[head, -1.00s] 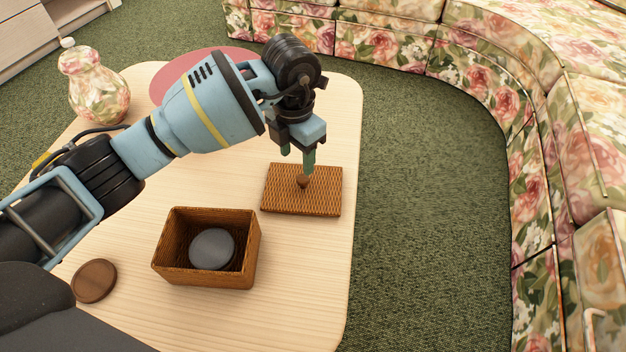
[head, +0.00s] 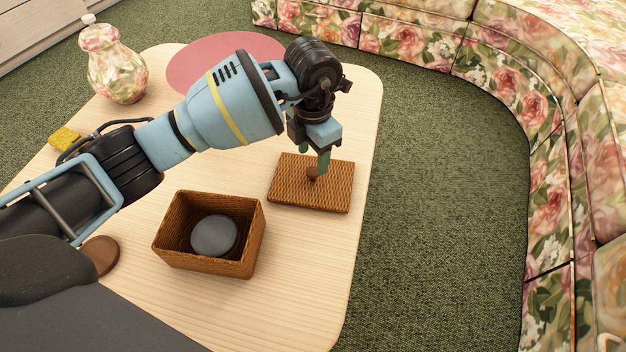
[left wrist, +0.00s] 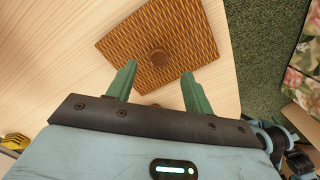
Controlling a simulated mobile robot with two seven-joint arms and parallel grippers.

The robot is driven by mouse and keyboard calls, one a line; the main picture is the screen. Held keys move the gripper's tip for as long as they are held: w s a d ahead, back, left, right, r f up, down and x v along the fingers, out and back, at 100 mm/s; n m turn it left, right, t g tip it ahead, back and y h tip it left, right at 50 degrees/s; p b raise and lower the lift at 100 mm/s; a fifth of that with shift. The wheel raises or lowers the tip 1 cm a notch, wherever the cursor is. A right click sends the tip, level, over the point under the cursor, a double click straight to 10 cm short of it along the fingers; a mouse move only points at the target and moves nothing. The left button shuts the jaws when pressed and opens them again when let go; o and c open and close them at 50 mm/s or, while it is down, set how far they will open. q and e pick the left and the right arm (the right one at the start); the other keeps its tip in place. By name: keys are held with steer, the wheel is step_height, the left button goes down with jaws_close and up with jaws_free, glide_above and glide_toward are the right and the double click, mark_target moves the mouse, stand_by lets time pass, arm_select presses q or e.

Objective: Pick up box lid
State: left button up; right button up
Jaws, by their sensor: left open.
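The box lid (head: 300,190) is a flat woven brown rectangle with a round wooden knob (head: 313,173). It lies on the table to the right of the open woven box (head: 210,259). The box holds a dark grey disc (head: 214,236). In the left wrist view the lid (left wrist: 195,37) and knob (left wrist: 159,57) lie ahead of the two green fingertips (left wrist: 157,75). The fingers are open, spread wider than the knob, with nothing between them. My right gripper is not in view.
The pale wooden table (head: 310,275) also bears a floral jar (head: 115,66), a pink round mat (head: 200,62), a yellow sponge-like block (head: 65,139) and a brown disc (head: 103,254). A floral sofa (head: 560,130) curves around the right side, with green carpet between.

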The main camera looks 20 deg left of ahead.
mark_target(313, 170)
arm_select(q)
step_height(313, 170, down, 5)
steer(key=b, duration=0.2)
steer(key=shift+w+b, duration=0.1)
steer(key=shift+b, duration=0.25)
steer(key=shift+c, duration=0.3)
jaws_close()
steer(key=shift+r+p, duration=0.3)
steer(key=shift+r, duration=0.25)
step_height(313, 170, up, 9)
steer(key=p, duration=0.3)
steer(key=shift+p, duration=0.35)
steer(key=shift+a, duration=0.1)
